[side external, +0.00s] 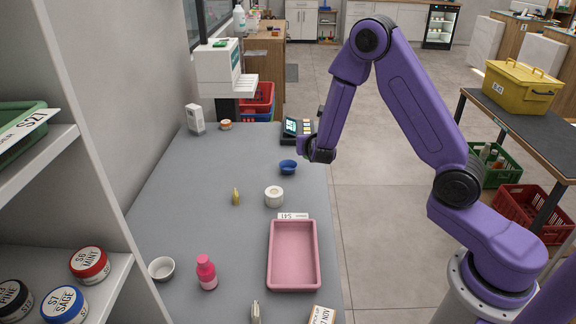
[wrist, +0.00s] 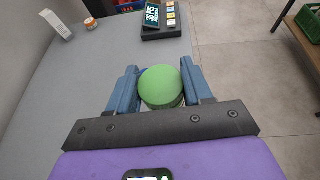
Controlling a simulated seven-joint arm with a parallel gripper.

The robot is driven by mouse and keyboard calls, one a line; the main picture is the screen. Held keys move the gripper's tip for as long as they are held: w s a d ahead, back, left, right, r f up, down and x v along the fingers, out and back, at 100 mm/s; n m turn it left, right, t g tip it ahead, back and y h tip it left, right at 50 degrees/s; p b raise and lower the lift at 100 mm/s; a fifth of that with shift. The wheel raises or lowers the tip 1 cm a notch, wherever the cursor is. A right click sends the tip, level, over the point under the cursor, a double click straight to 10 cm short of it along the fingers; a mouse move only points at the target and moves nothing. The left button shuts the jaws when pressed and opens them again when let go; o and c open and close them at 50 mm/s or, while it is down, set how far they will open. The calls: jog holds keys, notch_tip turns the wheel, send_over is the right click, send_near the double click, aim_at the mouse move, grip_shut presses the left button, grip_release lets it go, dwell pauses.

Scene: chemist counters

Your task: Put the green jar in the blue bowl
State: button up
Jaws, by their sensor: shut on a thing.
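The green jar (wrist: 161,87) is between the two blue fingers of my gripper (wrist: 160,90) in the wrist view, with its round green top facing the camera. My gripper is shut on it. In the side view, my gripper (side external: 308,147) is at the right edge of the counter, and the jar cannot be made out there. The small blue bowl (side external: 288,167) stands on the counter just in front and to the left of my gripper in the side view.
The counter's left middle (side external: 180,200) is clear.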

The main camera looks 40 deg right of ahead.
jog(key=shift+s+d, duration=0.1)
jog(key=shift+d, duration=0.4)
jog(key=shift+d+f, duration=0.1)
jog(key=shift+d, duration=0.1)
jog(key=w+d+f, duration=0.2)
jog(key=w+f, duration=0.2)
jog(key=w, duration=0.5)
send_over(288, 168)
jog(key=s+a, duration=0.1)
jog(key=shift+f, duration=4.4)
jog(key=shift+f, duration=0.3)
jog(key=o, duration=1)
